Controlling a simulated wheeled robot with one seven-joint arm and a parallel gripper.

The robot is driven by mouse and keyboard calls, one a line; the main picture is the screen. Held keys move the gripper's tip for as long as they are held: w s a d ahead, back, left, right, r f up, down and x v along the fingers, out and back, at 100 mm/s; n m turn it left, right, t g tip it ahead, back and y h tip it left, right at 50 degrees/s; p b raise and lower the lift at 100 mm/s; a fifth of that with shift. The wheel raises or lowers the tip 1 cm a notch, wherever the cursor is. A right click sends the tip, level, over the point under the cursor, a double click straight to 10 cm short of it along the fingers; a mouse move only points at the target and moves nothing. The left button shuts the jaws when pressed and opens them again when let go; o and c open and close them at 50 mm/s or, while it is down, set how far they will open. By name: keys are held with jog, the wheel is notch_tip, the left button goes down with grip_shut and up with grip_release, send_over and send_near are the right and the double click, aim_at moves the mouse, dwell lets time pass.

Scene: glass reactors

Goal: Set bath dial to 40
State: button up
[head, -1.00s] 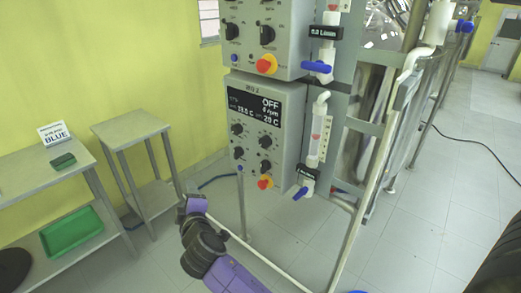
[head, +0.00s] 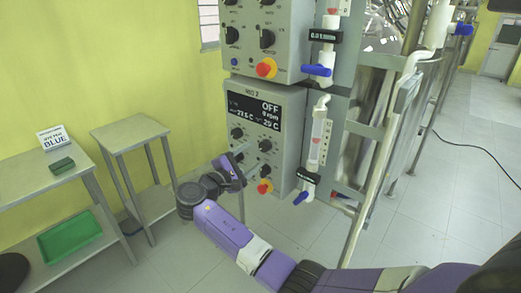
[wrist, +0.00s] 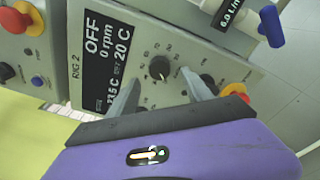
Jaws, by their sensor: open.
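The rig 2 control box (head: 290,110) is grey with a dark display (head: 254,110) reading OFF, 0 rpm and a set value of 20 C. In the wrist view, a black dial (wrist: 159,68) with a numbered scale sits beside the display (wrist: 104,55). It appears to be the panel's upper right dial (head: 264,145); I cannot read its pointer setting. My gripper (head: 250,159) is in front of the panel. In the wrist view, my gripper (wrist: 160,78) is open, with one finger on each side of the dial, not closed on it. The fingers hide parts of the panel.
Another dial (wrist: 207,84) and a red-yellow knob (wrist: 235,90) lie close to the right finger. A flow tube with a blue valve (head: 303,197) stands right of the box. A second control box (head: 262,45) is above. Metal tables (head: 130,135) stand left.

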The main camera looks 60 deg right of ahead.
aim_at(262, 148)
jog(key=shift+s+d, duration=0.2)
jog(key=shift+d, duration=1.05)
jog(key=shift+s+d, duration=0.15)
jog(key=shift+d, duration=1.1)
grip_shut()
